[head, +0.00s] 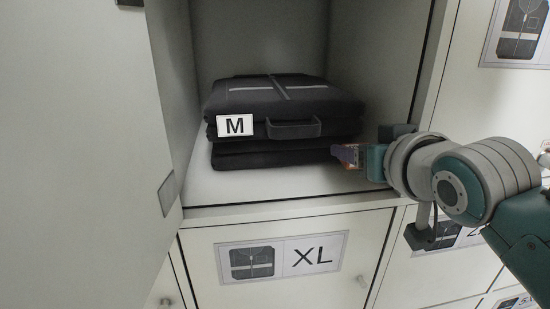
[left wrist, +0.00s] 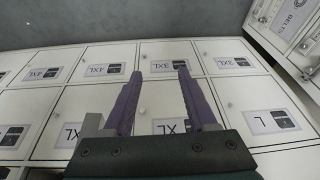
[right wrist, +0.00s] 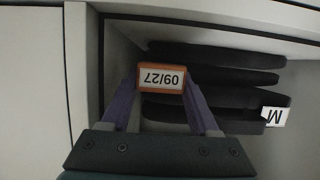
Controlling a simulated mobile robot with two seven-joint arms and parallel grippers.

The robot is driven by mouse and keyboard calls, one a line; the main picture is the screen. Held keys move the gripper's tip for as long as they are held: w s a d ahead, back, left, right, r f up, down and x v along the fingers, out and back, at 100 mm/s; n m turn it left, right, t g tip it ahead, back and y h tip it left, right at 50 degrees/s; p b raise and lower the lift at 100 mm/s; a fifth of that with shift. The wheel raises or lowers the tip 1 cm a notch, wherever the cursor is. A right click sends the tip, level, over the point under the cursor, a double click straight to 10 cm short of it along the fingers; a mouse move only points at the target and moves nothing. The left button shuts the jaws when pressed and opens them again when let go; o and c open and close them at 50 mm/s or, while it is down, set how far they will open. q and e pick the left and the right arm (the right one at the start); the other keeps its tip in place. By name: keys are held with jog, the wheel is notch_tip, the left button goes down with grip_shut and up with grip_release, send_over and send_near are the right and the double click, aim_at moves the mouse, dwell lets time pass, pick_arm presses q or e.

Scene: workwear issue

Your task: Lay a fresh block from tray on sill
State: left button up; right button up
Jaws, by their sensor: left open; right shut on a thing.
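My right gripper (head: 352,156) is shut on a small orange-edged block (head: 344,153) at the right front of an open locker compartment. In the right wrist view the block (right wrist: 162,79) has a white face reading 09/27, upside down, between the purple fingers. The block is beside the stacked dark garments; I cannot tell whether it touches the compartment floor. The pale sill (head: 280,206) runs along the compartment's front edge. My left gripper (left wrist: 158,70) is open and empty, facing closed lockers in the left wrist view. No tray shows.
Folded black garments (head: 285,100) with an M tag fill the middle of the compartment. The open locker door (head: 85,150) stands at left. A closed XL locker (head: 280,287) is below. Bare floor shows in front of the garments.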

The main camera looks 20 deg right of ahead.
aim_at(356, 169)
notch_tip(356, 169, down, 4)
jog(key=shift+r+b, duration=0.25)
jog(key=shift+b, duration=0.55)
jog(key=shift+r, duration=0.15)
jog(key=o, duration=1.3)
